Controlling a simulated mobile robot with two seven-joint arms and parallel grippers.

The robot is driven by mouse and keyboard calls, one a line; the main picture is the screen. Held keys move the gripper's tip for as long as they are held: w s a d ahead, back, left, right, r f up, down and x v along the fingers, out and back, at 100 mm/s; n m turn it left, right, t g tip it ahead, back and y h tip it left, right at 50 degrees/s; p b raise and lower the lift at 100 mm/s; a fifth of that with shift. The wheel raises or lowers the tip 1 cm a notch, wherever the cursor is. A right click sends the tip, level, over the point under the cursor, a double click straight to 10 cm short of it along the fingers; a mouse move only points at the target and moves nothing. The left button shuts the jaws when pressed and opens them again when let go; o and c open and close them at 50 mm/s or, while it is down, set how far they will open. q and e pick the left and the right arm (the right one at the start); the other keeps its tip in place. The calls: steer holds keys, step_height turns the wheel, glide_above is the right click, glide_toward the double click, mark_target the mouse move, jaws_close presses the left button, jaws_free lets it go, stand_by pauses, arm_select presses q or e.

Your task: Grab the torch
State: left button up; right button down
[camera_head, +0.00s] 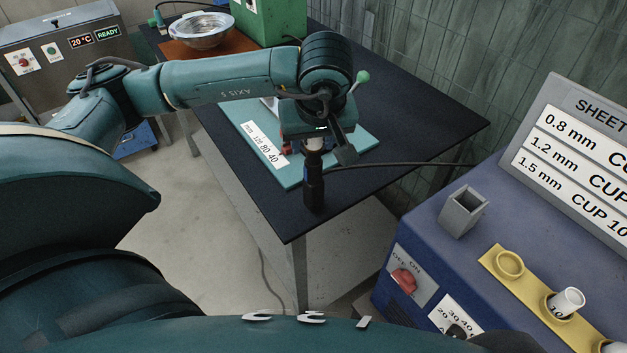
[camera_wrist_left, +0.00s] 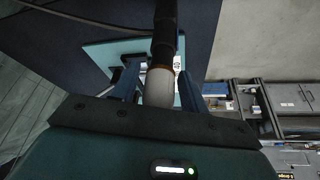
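The torch (camera_head: 313,187) is a dark upright handle with a pale neck near the front edge of the black table, below my left gripper (camera_head: 316,140). A dark cable runs from it to the right. In the left wrist view the torch's pale neck (camera_wrist_left: 159,88) lies between the two blue-grey fingers of my left gripper (camera_wrist_left: 157,82), and its black handle (camera_wrist_left: 165,35) extends past them. The fingers stand apart, with a narrow gap showing beside the neck. Whether the torch's lower end touches the table is unclear. My right gripper is not in view.
A teal board (camera_head: 345,150) with a number label lies on the black table (camera_head: 420,110) under my left arm. A metal bowl (camera_head: 202,30) and green box (camera_head: 268,20) stand at the back. A blue machine (camera_head: 425,235) with a yellow holder (camera_head: 528,284) stands on the right.

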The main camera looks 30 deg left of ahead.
arm_select(q)
jaws_close()
steer(key=shift+r, duration=0.1)
stand_by(0.6)
